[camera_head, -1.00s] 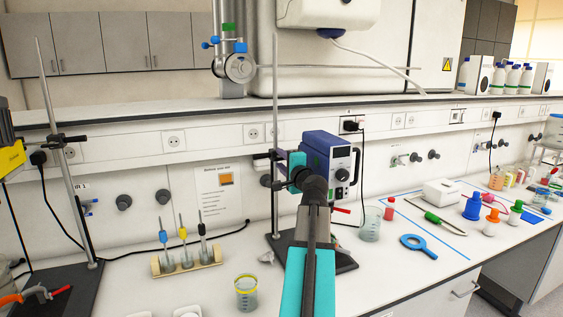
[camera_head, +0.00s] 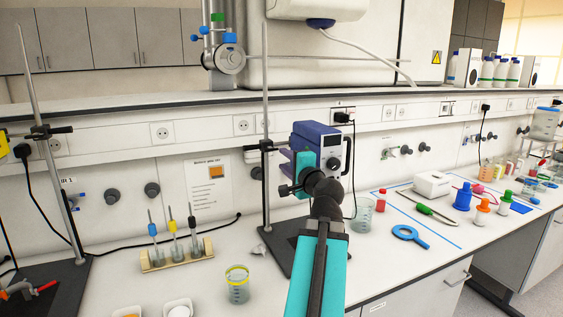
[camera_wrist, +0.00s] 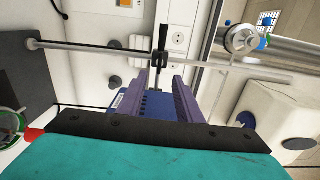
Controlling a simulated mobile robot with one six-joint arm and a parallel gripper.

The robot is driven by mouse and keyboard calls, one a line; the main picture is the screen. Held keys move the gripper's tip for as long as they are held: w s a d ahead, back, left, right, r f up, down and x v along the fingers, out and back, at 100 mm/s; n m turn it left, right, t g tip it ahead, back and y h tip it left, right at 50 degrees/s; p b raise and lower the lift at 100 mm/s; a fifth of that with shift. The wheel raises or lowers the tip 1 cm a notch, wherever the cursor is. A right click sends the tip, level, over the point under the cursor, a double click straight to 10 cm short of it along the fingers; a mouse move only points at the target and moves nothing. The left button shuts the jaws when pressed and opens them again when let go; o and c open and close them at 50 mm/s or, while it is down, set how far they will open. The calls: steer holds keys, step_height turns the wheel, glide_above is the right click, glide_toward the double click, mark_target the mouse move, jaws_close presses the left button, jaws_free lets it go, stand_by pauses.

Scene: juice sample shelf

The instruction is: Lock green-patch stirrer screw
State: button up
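A blue stirrer (camera_head: 318,130) with a grey front panel hangs on an upright metal rod (camera_head: 266,80) over a dark base plate. A black clamp (camera_head: 263,147) joins the rod behind my gripper. My gripper (camera_head: 284,166) has purple fingers and reaches in beside the stirrer; my arm hides part of it. In the wrist view, the fingers of my gripper (camera_wrist: 160,82) are apart, with the blue stirrer body (camera_wrist: 155,104) seen between them. The black clamp (camera_wrist: 160,42) with its screw lies just beyond the fingertips. I see no green patch on the stirrer.
A second rod stand (camera_head: 50,150) with a yellow device is at far left. A rack of probes (camera_head: 180,255) and a yellow-rimmed beaker (camera_head: 237,285) stand in front. A beaker (camera_head: 361,212), a red bottle (camera_head: 381,200) and a blue ring (camera_head: 410,236) sit to the right.

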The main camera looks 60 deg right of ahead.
steer(key=shift+b+v, duration=0.75)
steer(key=shift+v, duration=0.35)
